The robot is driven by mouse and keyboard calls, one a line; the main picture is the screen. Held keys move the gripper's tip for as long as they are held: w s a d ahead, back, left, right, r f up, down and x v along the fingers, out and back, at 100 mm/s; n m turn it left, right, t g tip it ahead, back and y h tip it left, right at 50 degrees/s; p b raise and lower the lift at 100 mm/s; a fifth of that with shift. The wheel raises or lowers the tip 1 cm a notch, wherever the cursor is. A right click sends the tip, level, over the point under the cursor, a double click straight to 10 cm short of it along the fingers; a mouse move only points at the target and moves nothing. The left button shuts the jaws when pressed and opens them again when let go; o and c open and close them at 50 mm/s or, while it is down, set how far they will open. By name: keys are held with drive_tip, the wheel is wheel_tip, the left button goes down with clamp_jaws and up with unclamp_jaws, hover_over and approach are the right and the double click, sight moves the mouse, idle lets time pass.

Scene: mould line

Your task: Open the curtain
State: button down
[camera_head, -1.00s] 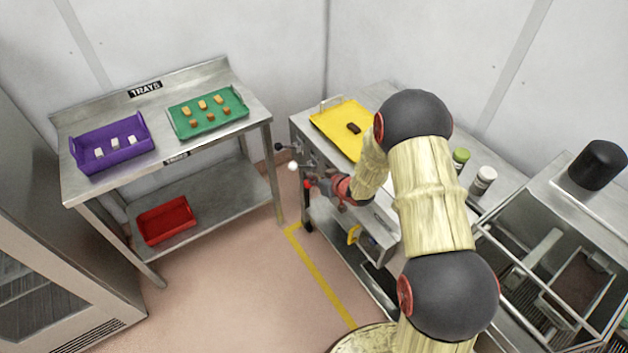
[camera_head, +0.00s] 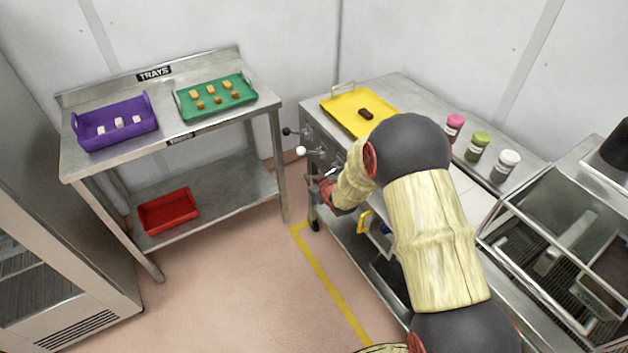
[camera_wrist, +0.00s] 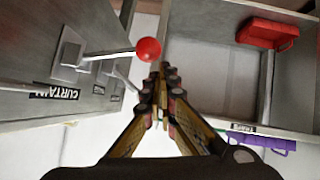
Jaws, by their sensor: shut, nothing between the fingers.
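In the wrist view a lever with a red ball knob (camera_wrist: 149,50) sticks out from a grey panel, on a square metal mount. A label reading CURTAIN (camera_wrist: 62,94) is on the panel close to this lever. My gripper (camera_wrist: 163,72) is shut and empty, its fingertips close beside the red knob; I cannot tell whether they touch it. In the head view my gripper (camera_head: 318,189) is at the front of the steel bench, low on its lever panel. A black-knobbed lever (camera_head: 287,131) and a white-knobbed lever (camera_head: 301,151) show above it. No curtain is recognisable.
The bench carries a yellow tray (camera_head: 342,116) and several lidded jars. A trays table (camera_head: 90,165) stands left with a purple tray (camera_head: 90,140), a green tray (camera_head: 238,86) and, below, a red tray (camera_head: 168,211). The floor between is clear.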

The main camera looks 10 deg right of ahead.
drive_tip(key=shift+r+p, duration=0.15)
drive_tip(key=shift+p, duration=0.15)
drive_tip(key=shift+r+p, duration=0.35)
drive_tip(key=shift+r, duration=0.25)
